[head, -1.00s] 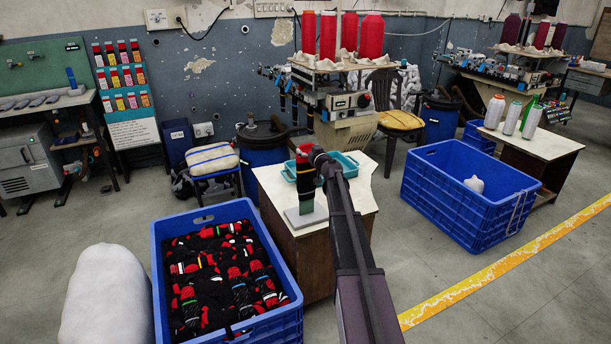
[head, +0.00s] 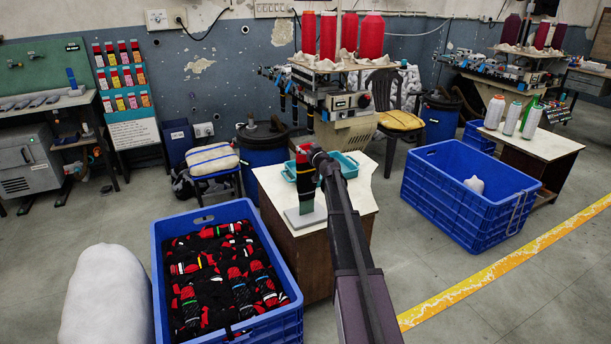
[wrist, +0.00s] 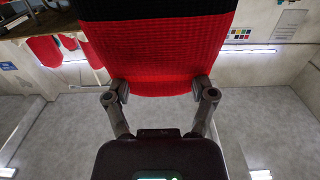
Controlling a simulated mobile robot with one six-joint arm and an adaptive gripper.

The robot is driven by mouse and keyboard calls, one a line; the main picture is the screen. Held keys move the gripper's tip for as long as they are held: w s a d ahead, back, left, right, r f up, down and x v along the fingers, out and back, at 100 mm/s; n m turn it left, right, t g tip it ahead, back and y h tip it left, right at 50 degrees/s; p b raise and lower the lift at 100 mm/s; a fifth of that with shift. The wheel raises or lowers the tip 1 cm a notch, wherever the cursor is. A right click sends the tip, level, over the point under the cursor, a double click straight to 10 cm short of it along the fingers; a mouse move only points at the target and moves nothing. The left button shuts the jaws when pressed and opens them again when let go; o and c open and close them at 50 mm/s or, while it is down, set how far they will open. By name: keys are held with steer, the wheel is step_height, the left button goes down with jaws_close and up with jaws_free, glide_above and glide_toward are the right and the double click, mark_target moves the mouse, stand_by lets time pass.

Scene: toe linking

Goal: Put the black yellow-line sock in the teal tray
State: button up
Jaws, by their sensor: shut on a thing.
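The sock (head: 305,176) is black with a red end at the top and stands upright on a small plate on the worktable. A yellow line is hard to make out at this size. In the wrist view, the red part of the sock (wrist: 160,55) fills the upper middle, with a black band above it. My gripper (wrist: 160,88) is shut on the red end, one finger at each side. In the head view, my gripper (head: 315,154) is at the sock's top and is partly hidden by my arm. The teal tray (head: 347,164) sits just behind, on the same table, partly covered by my arm.
A blue crate (head: 283,322) full of black and red socks stands at front left, beside a white sack (head: 105,300). A larger blue crate (head: 455,208) stands at right. A knitting machine (head: 340,105) with red cones is behind the worktable (head: 270,185).

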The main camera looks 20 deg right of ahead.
steer(key=shift+r+p, duration=4)
steer(key=shift+r, duration=0.05)
step_height(320, 180, up, 8)
steer(key=p, duration=0.8)
step_height(320, 180, up, 8)
steer(key=p, duration=0.8)
steer(key=shift+f, duration=0.1)
